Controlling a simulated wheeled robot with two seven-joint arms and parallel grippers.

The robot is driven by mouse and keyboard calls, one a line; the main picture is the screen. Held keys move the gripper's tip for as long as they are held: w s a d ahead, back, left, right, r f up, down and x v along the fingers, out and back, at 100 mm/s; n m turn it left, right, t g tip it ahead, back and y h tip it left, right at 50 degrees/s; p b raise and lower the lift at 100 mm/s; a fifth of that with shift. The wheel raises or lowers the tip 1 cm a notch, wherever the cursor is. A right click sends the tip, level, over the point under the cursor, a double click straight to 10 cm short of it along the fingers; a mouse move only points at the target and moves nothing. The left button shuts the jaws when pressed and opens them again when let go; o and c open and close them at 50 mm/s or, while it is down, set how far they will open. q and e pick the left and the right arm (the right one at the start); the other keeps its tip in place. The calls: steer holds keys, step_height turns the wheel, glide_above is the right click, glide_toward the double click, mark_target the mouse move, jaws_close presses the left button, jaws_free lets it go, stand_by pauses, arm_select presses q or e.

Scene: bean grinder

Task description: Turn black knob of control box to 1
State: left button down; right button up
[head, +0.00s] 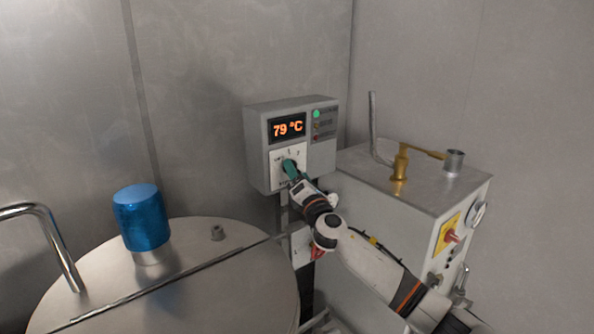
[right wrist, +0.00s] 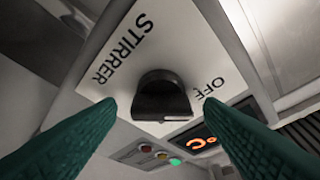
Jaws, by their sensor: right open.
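The grey control box (head: 258,150) hangs on a post by the back wall, with an orange display reading 79 °C (head: 287,127). Its black knob (right wrist: 162,97) sits on a white plate (right wrist: 150,60) lettered STIRRER and OFF, seen upside down in the right wrist view. My right gripper (head: 289,166) reaches the plate and covers the knob in the head view. In the right wrist view its green fingers (right wrist: 159,106) are open, one on each side of the knob, with gaps visible. I cannot tell the knob's exact setting. My left gripper is out of view.
A steel drum lid (head: 215,270) with a blue motor cap (head: 141,217) is at the left. A grey machine box (head: 395,215) with a brass fitting (head: 401,165) and a red switch (head: 452,236) stands at the right. Indicator lights (right wrist: 160,155) lie beside the display.

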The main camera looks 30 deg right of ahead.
steer(key=shift+w+r, duration=0.15)
steer(key=shift+w, duration=0.2)
steer(key=shift+c, duration=0.2)
steer(key=c, duration=0.9)
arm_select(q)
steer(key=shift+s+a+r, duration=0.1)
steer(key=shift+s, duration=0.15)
arm_select(e)
steer(key=shift+c, duration=0.2)
